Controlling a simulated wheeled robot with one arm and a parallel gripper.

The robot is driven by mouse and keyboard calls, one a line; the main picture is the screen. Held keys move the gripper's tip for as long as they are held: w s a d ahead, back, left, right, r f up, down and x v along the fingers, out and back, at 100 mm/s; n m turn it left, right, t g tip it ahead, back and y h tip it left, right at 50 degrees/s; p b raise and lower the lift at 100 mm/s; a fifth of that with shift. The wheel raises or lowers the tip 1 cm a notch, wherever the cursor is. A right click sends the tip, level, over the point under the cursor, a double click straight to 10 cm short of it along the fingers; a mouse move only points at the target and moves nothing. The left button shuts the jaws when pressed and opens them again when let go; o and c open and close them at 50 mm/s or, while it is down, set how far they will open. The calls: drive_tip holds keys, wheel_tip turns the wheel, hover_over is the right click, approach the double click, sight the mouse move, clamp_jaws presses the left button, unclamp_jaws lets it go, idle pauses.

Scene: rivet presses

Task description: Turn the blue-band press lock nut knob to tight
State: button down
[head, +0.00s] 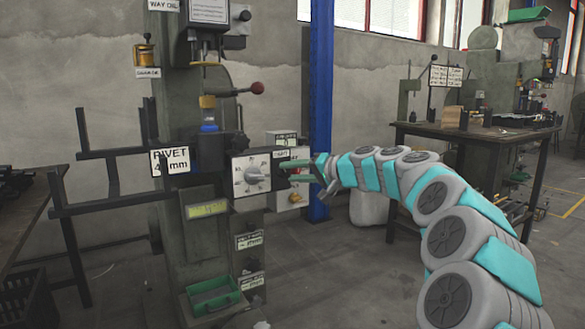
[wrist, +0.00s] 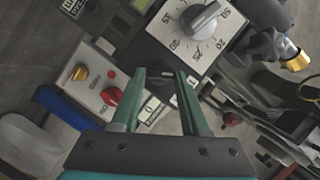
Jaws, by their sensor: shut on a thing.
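The press (head: 195,240) with a blue band (head: 209,127) stands left of centre in the head view. A dial box with a grey numbered dial (head: 255,176) is on its front; the dial shows large in the wrist view (wrist: 203,20). My gripper (head: 290,164) reaches in from the right to the right side of this box. In the wrist view its two green fingers (wrist: 161,78) are shut on a dark knob (wrist: 160,86) at the box's side. The fingers partly hide the knob, and I cannot read its turn position.
A control box with a red button (wrist: 111,96) and a yellow one (wrist: 82,72) is close behind the knob. A blue post (head: 321,110) stands behind. Black rails (head: 110,205) project left from the press. A worktable (head: 470,131) is at right.

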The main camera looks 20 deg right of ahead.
drive_tip(key=m, duration=0.1)
drive_tip(key=m+t+y+p, duration=0.1)
drive_tip(key=m, duration=0.1)
drive_tip(key=m+y+p, duration=0.1)
drive_tip(key=m, duration=0.1)
drive_tip(key=shift+d+f, duration=0.2)
drive_tip(key=shift+f, duration=0.15)
drive_tip(key=shift+m, duration=0.4)
drive_tip(key=shift+c, duration=2)
unclamp_jaws()
drive_tip(key=v, duration=0.7)
drive_tip(key=shift+s+d, duration=0.2)
drive_tip(key=shift+s, duration=0.15)
drive_tip(key=shift+f, duration=0.15)
drive_tip(key=shift+a, duration=0.1)
